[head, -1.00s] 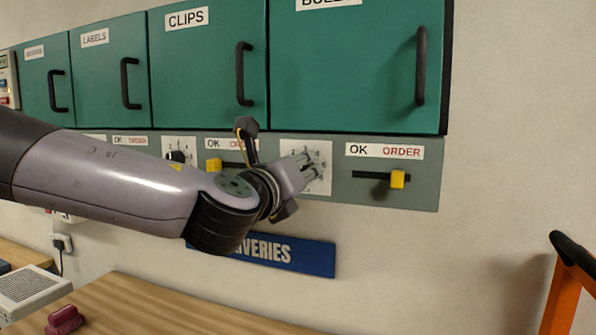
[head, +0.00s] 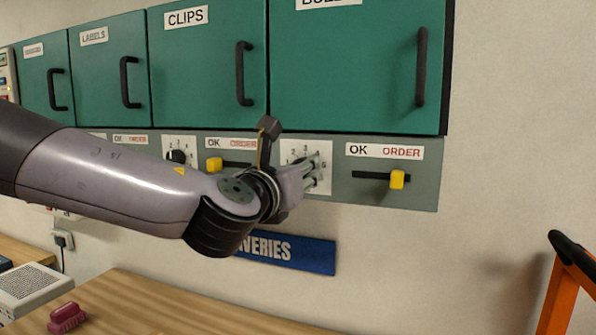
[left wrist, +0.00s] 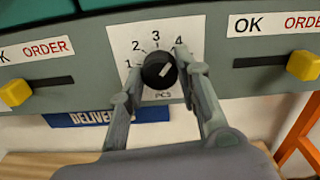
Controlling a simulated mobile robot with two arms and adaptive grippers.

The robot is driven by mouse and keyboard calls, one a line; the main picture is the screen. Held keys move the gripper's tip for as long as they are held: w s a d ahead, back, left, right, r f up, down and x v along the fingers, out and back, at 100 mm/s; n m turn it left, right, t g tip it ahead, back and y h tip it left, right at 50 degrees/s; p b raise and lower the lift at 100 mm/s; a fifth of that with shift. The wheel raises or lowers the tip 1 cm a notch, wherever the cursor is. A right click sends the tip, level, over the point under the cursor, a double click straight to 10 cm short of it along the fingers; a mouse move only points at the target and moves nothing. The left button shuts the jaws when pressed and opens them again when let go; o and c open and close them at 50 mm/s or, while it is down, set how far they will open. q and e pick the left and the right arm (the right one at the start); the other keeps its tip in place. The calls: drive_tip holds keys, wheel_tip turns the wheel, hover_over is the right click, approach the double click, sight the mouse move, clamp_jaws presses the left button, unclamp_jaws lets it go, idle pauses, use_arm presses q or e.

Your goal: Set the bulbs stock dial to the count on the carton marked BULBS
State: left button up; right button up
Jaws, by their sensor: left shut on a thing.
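The stock dial under the rightmost cabinet is a round black knob (left wrist: 159,71) on a white plate, with 1, 2, 3 and 4 readable around it and PCS below. The pale mark on the knob tilts up to the right, roughly between 3 and 4. My left gripper (left wrist: 155,76) is shut on the knob, one finger on each side. In the head view my left gripper (head: 314,165) covers much of the dial plate (head: 324,186), and the knob is hidden. No carton is in view. My right gripper is not in view.
Green cabinets (head: 350,75) with black handles hang above the grey strip. A yellow OK/ORDER slider (head: 397,179) sits right of the dial, another (head: 214,165) left. A blue deliveries sign (head: 300,253) is below. An orange frame (head: 570,285) stands at lower right.

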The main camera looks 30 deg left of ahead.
sight(305, 112)
use_arm(q)
drive_tip(key=shift+f, duration=0.2)
drive_tip(key=o, duration=1.1)
drive_tip(key=shift+r, duration=0.1)
drive_tip(key=shift+o, duration=0.2)
wheel_tip(305, 112, up, 10)
drive_tip(key=shift+r, duration=0.1)
